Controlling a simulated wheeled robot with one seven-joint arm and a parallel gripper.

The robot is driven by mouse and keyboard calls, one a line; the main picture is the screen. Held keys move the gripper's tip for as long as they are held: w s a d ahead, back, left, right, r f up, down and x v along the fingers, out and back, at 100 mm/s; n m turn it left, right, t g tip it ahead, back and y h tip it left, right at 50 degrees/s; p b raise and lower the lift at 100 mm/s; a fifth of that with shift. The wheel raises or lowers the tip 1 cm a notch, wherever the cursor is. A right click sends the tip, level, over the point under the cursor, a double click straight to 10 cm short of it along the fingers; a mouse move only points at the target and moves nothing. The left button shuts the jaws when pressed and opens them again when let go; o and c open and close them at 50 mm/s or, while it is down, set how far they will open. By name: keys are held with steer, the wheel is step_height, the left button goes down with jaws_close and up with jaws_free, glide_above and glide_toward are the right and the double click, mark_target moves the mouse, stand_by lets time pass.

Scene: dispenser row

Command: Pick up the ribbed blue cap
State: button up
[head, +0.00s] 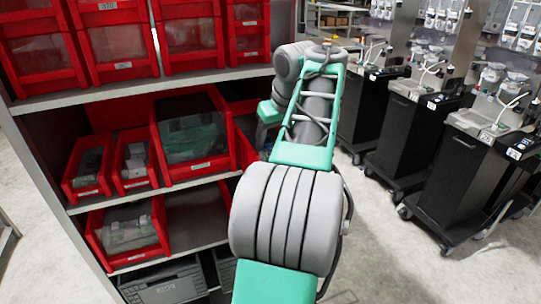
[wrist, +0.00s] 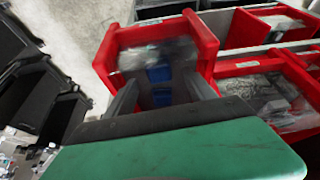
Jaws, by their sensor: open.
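In the wrist view, a small blue thing (wrist: 158,74), which may be the ribbed blue cap, lies inside a red bin (wrist: 103,62). Nothing is visibly held. In the head view my arm hides the gripper and most of this bin (head: 240,150).
Red bins with clear contents stand beside it, such as a large one (head: 192,140) and two small ones (head: 134,160). A grey shelf edge (head: 150,193) runs below them, with more red bins (head: 115,40) above. Black wheeled carts (head: 425,130) stand at the right on open floor.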

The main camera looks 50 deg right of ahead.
steer(key=x, duration=0.2)
steer(key=shift+f+b, duration=0.3)
steer(key=shift+c, duration=0.4)
jaws_close()
steer(key=shift+r, duration=0.15)
